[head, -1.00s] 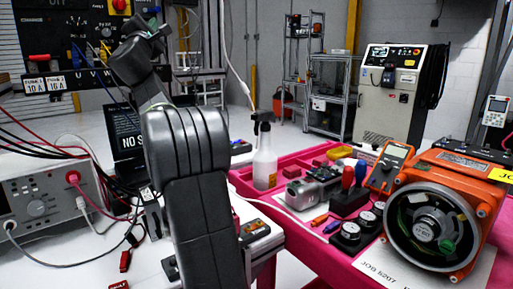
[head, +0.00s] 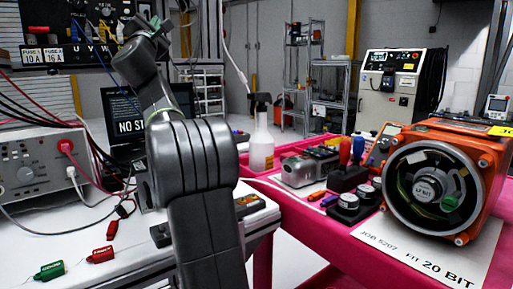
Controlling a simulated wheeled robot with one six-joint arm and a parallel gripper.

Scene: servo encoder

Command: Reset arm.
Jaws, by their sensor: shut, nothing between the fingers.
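My arm (head: 195,160) rises through the middle left of the head view, bent at the elbow. Its upper links lean up and to the left, in front of the black laptop (head: 122,115). My gripper (head: 163,24) is small and dark at the top of the arm, near the electrical panel. It is shut and holds nothing, well above both tables and apart from everything on them. The finger detail is hard to make out against the dark panel.
An orange servo motor (head: 490,145) stands on the pink bench (head: 300,235) at right, with a printed sheet (head: 440,262) before it. A spray bottle (head: 262,142) stands behind. At left are a grey instrument (head: 30,170), cables, and red (head: 100,255) and green (head: 48,271) connectors.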

